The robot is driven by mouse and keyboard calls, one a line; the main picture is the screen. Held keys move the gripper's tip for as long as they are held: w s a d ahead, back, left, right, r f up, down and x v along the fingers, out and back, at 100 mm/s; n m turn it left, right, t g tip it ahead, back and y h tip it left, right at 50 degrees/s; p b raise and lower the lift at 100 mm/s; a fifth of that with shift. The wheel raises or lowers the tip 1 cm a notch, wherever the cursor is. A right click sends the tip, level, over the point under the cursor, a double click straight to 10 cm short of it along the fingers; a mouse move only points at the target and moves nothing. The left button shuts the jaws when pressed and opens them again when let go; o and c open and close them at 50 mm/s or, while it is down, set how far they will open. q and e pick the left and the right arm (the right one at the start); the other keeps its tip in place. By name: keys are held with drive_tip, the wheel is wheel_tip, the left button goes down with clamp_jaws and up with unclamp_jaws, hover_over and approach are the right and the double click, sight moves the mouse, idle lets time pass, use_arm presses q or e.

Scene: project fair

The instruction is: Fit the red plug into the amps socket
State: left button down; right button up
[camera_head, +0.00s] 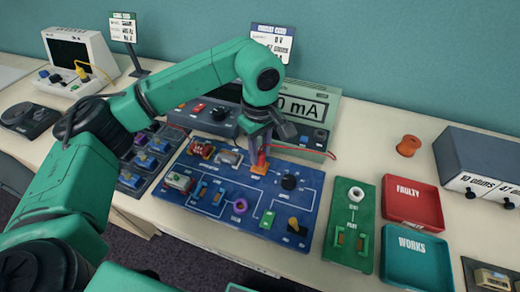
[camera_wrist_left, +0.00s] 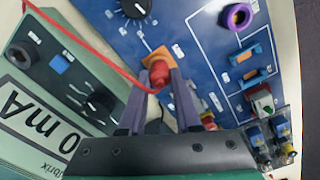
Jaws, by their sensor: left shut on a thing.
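My left gripper (camera_head: 262,148) points down over the blue circuit board (camera_head: 215,212) and is shut on the red plug. In the left wrist view the red plug (camera_wrist_left: 158,74) sits between the fingertips (camera_wrist_left: 160,86), at an orange square piece (camera_wrist_left: 160,54) on the board. I cannot tell whether the plug is seated there. A red lead (camera_wrist_left: 82,50) runs from the plug. The meter (camera_head: 308,106), reading 0 mA, stands behind the board; its front panel has a black socket (camera_wrist_left: 18,58) and a dark round part (camera_wrist_left: 100,101). Their labels are unreadable, so I cannot tell which is the amps socket.
Beside the meter is a grey box with a black knob (camera_head: 219,113). The board carries several components, including a black knob (camera_head: 289,182). To the right are a green test board (camera_head: 362,250), a red FAULTY tray (camera_head: 436,224) and a teal WORKS tray (camera_head: 443,286). My left arm hides the back left.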

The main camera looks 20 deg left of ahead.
use_arm(q)
drive_tip(key=shift+f, duration=0.25)
drive_tip(key=shift+c, duration=0.2)
unclamp_jaws()
drive_tip(key=shift+r+p, duration=2.35)
drive_tip(key=shift+r, duration=1.7)
